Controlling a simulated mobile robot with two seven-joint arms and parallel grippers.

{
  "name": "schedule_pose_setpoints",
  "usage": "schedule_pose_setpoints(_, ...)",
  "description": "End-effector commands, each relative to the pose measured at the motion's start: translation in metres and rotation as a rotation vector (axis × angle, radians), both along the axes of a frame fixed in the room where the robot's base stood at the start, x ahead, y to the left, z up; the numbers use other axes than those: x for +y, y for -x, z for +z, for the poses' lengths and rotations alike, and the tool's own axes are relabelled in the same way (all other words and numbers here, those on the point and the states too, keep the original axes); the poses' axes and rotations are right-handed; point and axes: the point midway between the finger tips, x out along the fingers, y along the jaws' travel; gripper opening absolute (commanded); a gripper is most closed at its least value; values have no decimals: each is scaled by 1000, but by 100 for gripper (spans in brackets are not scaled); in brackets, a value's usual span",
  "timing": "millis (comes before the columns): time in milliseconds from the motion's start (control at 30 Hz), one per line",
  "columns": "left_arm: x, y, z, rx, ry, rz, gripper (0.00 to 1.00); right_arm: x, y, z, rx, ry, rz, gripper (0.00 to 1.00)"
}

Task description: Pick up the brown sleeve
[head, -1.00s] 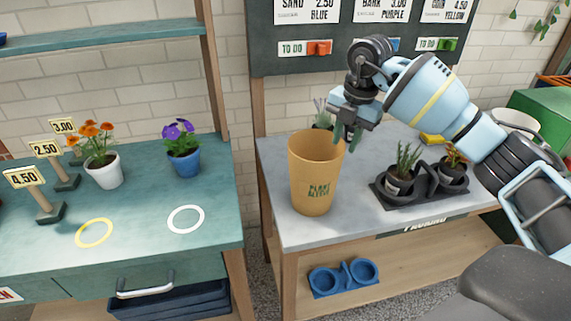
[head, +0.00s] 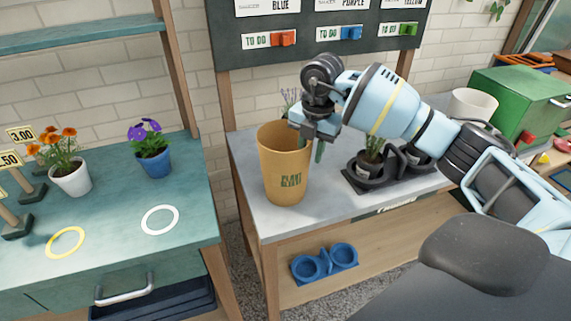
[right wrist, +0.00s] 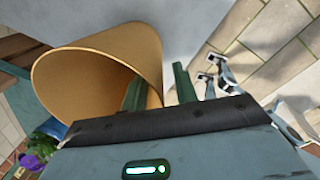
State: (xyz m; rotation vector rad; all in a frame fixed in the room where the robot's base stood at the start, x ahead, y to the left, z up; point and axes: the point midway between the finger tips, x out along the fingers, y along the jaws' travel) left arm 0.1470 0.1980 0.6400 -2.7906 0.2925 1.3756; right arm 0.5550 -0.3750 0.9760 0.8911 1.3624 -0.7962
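The brown sleeve (head: 283,172), a tall tapered cup with dark lettering, stands upright on the grey bench top near its left end. It also shows in the right wrist view (right wrist: 95,65), with its open mouth at the left. My right gripper (head: 311,143) is at the sleeve's right rim. In the right wrist view its two green fingers (right wrist: 158,88) are apart, one within the sleeve's mouth and one outside the wall. A gap shows between the outer finger and the wall. In the head view the inner finger is hidden. My left gripper is not in view.
A dark tray (head: 367,180) with potted plants stands right of the sleeve, partly behind my right arm. A blue double holder (head: 324,264) lies on the lower shelf. The green table (head: 105,235) at left holds a blue pot (head: 152,163) and a white pot (head: 72,181).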

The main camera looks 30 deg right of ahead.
Motion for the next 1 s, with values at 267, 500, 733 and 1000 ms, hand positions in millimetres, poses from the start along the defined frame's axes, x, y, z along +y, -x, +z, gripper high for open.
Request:
schedule_pose_setpoints(267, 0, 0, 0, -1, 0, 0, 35, 2, -1, -24, -1, 0, -1, 29)
schedule_pose_setpoints(500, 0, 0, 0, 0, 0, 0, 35, 2, -1, -24, -2, 0, 0, 24)
schedule_pose_setpoints(733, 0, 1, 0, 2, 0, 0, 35, 2, -1, -24, -2, 0, 0, 0)
schedule_pose_setpoints(1000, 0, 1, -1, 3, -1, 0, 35, 2, -1, -23, -3, -1, -1, 0)
